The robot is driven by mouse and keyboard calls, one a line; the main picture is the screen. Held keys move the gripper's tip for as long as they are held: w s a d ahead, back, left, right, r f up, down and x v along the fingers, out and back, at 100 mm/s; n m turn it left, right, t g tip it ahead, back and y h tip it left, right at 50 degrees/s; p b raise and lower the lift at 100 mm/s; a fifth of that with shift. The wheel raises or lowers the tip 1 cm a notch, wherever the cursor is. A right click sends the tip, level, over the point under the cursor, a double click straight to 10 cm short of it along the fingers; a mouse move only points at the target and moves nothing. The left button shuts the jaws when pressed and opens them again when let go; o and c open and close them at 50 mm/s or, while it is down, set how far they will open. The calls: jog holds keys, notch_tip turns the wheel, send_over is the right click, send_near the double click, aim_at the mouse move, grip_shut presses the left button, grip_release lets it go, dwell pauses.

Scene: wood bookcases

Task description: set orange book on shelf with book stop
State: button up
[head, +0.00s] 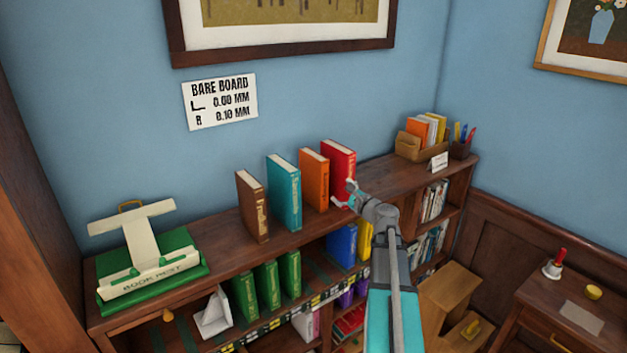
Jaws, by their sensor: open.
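The orange book (314,180) stands upright on the bookcase top (225,262), between a teal book (285,192) and a red book (338,166). My gripper (345,195) is open at the front of the red book, right of the orange book. Whether its fingers touch the red book, I cannot tell. A white angled piece (213,315), which looks like a book stop, stands on the shelf below, left of several upright green books (268,285). My arm hides part of the shelves on the right.
A brown book (252,207) stands left of the teal one. A green and cream book rest (150,265) fills the top's left end. A box of books (420,140) stands at the right end. Blue (342,245) and yellow (364,240) books stand on the shelf below.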

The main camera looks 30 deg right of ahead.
aim_at(325, 178)
jog(key=m, duration=0.7)
jog(key=shift+s+r+m, duration=0.1)
jog(key=shift+r+m, duration=0.15)
jog(key=shift+m, duration=0.15)
jog(key=shift+w+a, duration=0.2)
jog(key=shift+w, duration=1.95)
jog(key=shift+w+a, duration=0.15)
jog(key=shift+w, duration=2)
jog(key=shift+w+a, duration=0.2)
jog(key=shift+w, duration=2.4)
grip_shut()
